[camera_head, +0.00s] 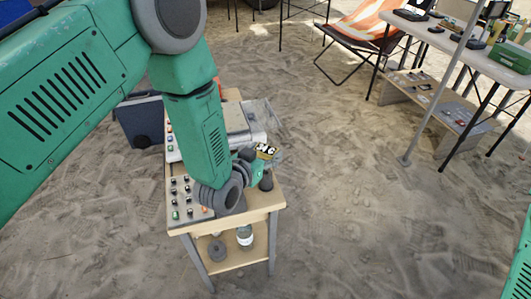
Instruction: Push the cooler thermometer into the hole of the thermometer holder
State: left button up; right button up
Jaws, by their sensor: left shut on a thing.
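My left arm reaches over a small wooden table (262,203). The gripper's fingers are hard to make out. I cannot make out the thermometer holder or its hole; my arm covers much of the tabletop. My right gripper is out of view; only a green part of my right arm shows at the lower right edge.
A tray of small items (178,193) lies at the table's front left. A pale case (238,118) is at its back. A jar (244,235) stands on the lower shelf. A dark blue cooler (138,122) stands behind left.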

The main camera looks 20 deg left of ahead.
pick_arm(q)
jog(key=shift+r+p, duration=0.45)
jog(key=shift+r, duration=0.25)
dwell(1.3)
jog(key=shift+f+b, duration=1.45)
jog(key=shift+f, duration=0.9)
jog(key=o, duration=1.2)
jog(key=shift+s, duration=0.1)
jog(key=shift+s, duration=0.35)
jog(key=v, duration=1.1)
jog(key=shift+a, duration=0.1)
